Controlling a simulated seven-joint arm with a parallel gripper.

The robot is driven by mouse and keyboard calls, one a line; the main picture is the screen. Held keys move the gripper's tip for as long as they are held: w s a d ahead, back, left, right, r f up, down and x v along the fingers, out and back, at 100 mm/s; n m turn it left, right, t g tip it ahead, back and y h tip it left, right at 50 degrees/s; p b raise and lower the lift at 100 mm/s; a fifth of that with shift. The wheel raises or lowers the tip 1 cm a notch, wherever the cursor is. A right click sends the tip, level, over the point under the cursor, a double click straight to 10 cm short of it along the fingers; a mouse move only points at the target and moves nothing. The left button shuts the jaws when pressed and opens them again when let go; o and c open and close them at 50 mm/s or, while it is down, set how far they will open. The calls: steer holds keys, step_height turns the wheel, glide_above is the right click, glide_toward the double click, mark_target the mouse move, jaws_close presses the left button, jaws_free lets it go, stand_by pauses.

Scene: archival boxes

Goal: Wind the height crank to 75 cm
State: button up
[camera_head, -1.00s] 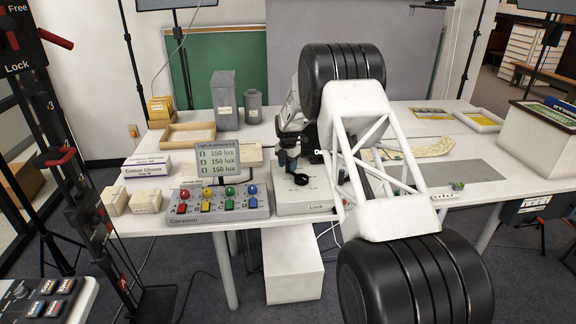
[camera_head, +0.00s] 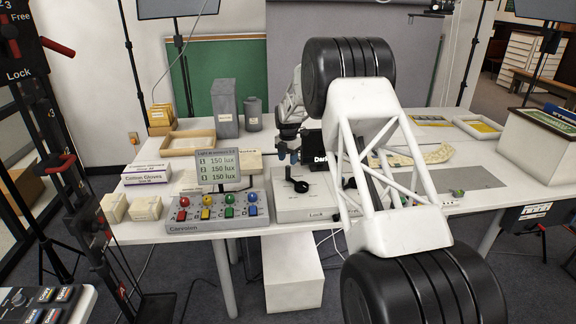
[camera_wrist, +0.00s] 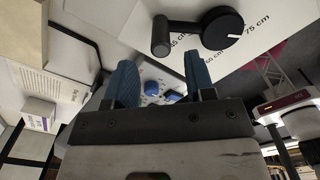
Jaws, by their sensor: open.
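The height crank shows in the wrist view as a black round knob (camera_wrist: 222,28) with an arm and an upright handle (camera_wrist: 160,38) to its left. It sits on a white panel (camera_wrist: 285,20) printed with "75 cm" and smaller cm labels. A white mark on the knob is close beside the 75 cm label. In the head view the black crank (camera_head: 300,187) is on top of a white box (camera_head: 318,208) at the table's front. My gripper (camera_wrist: 158,75) has blue fingers spread apart with nothing between them. In the head view my gripper (camera_head: 287,158) is just above and behind the crank, apart from it.
A control box (camera_head: 216,221) with coloured knobs and a lux display (camera_head: 217,166) stands left of the white box. A black sign reading "Dark" (camera_head: 321,162) stands behind, partly hidden by my arm. A grey mat (camera_head: 468,177) lies to the right.

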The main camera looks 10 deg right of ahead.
steer(key=shift+r, duration=0.4)
steer(key=c, duration=0.4)
steer(key=shift+d+m, duration=0.45)
steer(key=shift+m, duration=0.25)
steer(key=c, duration=0.5)
steer(key=shift+d+m+y, duration=0.35)
steer(key=shift+m+y, duration=0.05)
steer(key=shift+m, duration=0.2)
jaws_close()
steer(key=d+r+m+t+y, duration=0.2)
steer(key=d+m+y, duration=0.4)
steer(key=d+m, duration=0.5)
steer(key=shift+w+d+r+m, duration=0.15)
steer(key=shift+w+r+m, duration=0.25)
steer(key=shift+m, duration=3.5)
